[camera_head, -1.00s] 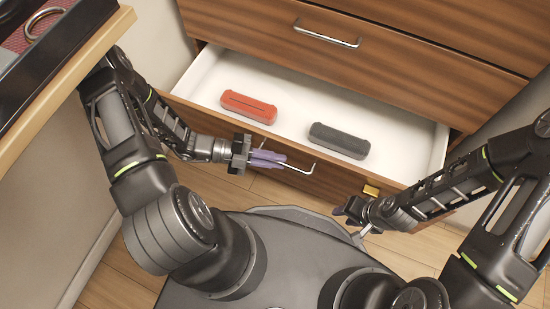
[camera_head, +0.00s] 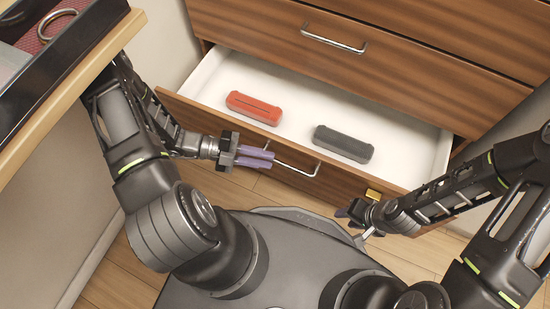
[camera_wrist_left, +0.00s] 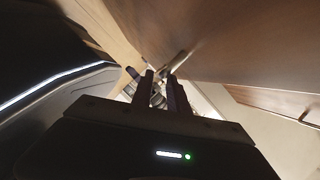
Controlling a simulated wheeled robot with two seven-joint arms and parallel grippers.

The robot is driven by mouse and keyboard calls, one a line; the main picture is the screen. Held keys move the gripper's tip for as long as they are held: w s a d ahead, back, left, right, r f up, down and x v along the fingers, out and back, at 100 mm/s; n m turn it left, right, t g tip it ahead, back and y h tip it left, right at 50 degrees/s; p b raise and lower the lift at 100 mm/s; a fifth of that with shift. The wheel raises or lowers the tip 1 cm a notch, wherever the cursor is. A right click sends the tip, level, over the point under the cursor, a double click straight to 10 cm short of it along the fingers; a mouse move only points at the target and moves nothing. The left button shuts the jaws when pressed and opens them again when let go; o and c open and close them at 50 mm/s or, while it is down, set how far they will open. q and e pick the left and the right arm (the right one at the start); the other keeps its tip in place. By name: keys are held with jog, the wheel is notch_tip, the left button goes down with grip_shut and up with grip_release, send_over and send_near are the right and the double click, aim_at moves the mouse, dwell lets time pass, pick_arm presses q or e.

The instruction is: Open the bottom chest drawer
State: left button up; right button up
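The bottom chest drawer (camera_head: 300,84) is pulled out, its white inside showing. Its metal bar handle (camera_head: 297,169) is on the wooden front. My left gripper (camera_head: 267,158) is at the left end of this handle, its two purple fingers apart. In the left wrist view the fingers (camera_wrist_left: 162,80) are also apart, with the handle (camera_wrist_left: 177,64) just beyond or between their tips; I cannot tell which. My right gripper (camera_head: 345,213) is low, right of the handle and in front of the drawer; its opening is too small to read.
A red case (camera_head: 254,108) and a dark grey case (camera_head: 343,144) lie in the drawer. A closed drawer with a bar handle (camera_head: 333,40) is above. A wooden counter edge (camera_head: 75,90) with a dark tray is at the left. Wooden floor shows below.

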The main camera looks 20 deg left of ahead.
pick_arm(q)
jog(key=v, duration=0.3)
jog(key=shift+a, duration=0.1)
dwell(0.5)
